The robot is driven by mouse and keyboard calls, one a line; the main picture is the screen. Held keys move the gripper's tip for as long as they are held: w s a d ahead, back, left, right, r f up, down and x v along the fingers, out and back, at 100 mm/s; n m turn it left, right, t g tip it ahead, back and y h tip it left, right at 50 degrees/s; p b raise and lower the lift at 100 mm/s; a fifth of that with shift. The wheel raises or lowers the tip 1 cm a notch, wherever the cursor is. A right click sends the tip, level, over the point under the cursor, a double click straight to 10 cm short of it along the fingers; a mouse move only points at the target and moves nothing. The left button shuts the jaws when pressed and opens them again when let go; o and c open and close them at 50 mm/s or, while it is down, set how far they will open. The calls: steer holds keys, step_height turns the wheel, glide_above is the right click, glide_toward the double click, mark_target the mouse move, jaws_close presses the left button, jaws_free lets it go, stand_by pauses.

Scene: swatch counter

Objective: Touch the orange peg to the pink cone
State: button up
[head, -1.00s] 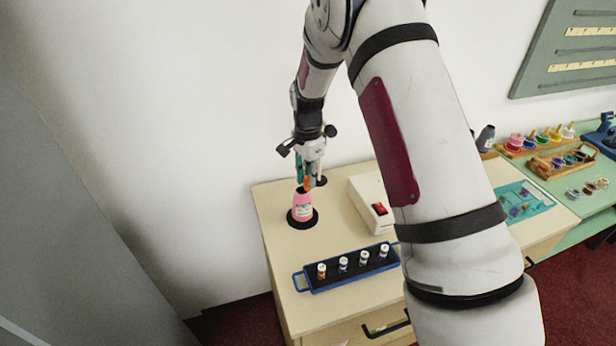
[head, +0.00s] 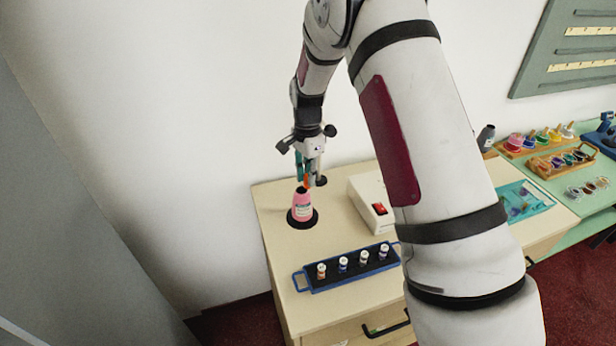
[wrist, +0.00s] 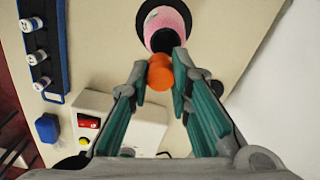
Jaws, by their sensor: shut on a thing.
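The pink cone (head: 302,208) stands upright on a round black base at the back left of the wooden counter. It shows at the top of the wrist view (wrist: 166,17), with a dark top facing the camera. My gripper (head: 310,182) is just above and slightly right of the cone in the head view. It is shut on the orange peg (wrist: 160,73), held between the teal-padded fingertips. The peg also shows as a small orange bit in the head view (head: 307,182). In the wrist view the peg lies close below the cone's dark top; I cannot tell whether they touch.
A blue-handled black rack (head: 329,282) with several small vials lies in front. A white box (head: 367,199) with a red switch stands right of the cone. A green table (head: 564,187) with paint pots and trays is at far right. Bare counter lies between rack and cone.

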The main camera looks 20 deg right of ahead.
steer(key=shift+r, duration=2.05)
